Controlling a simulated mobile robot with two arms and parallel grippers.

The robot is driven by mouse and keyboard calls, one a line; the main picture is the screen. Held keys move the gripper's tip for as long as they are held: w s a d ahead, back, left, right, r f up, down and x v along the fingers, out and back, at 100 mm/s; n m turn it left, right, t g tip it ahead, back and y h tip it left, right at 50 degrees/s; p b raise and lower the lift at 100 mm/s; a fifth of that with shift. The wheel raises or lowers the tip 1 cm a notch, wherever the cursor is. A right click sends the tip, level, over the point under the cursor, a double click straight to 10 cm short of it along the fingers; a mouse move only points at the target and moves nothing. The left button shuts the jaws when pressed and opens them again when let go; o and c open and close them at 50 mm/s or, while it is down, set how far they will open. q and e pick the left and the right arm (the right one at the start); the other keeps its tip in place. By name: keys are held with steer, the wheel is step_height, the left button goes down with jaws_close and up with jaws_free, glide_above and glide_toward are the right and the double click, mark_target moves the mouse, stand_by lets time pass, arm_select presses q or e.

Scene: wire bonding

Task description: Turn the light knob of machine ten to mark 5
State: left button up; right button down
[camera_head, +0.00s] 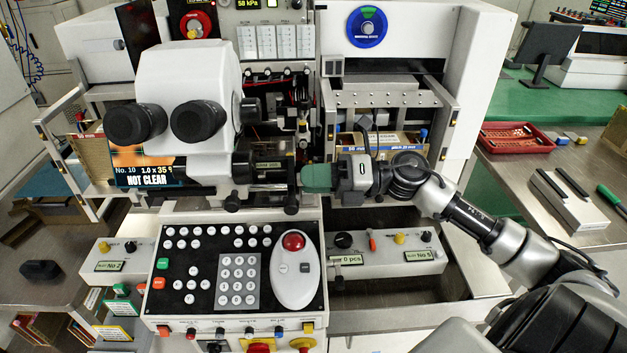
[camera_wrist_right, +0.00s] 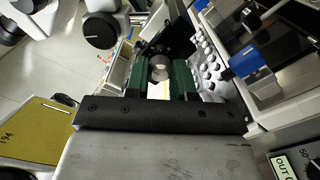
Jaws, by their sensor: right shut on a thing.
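The machine with the white microscope (camera_head: 185,85) stands in the middle of the head view. Its screen (camera_head: 143,170) reads "No. 10", "1.0 x 35" and "NOT CLEAR". My right gripper (camera_head: 308,178), with green fingers, reaches in from the right to the lower right of the microscope. In the right wrist view, its fingers stand on both sides of a grey round knob (camera_wrist_right: 160,68), and the gripper is shut on it. The knob is largely hidden in the head view. No scale marks or setting can be read on it. My left gripper is not in view.
A control panel (camera_head: 205,290) with a red trackball (camera_head: 293,241) lies below the gripper. A box with small knobs labelled No 5 (camera_head: 400,240) sits under my right forearm. A red tray (camera_head: 515,138) is on the right bench. Metal frames crowd the space behind the gripper.

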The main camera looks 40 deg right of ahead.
steer(key=shift+f, duration=0.1)
steer(key=c, duration=0.9)
jaws_free()
steer(key=shift+c, duration=0.2)
steer(key=shift+d, duration=0.1)
steer(key=b+v, duration=0.2)
steer(key=v, duration=0.8)
steer(key=shift+s+d, duration=0.25)
steer(key=shift+d, duration=0.05)
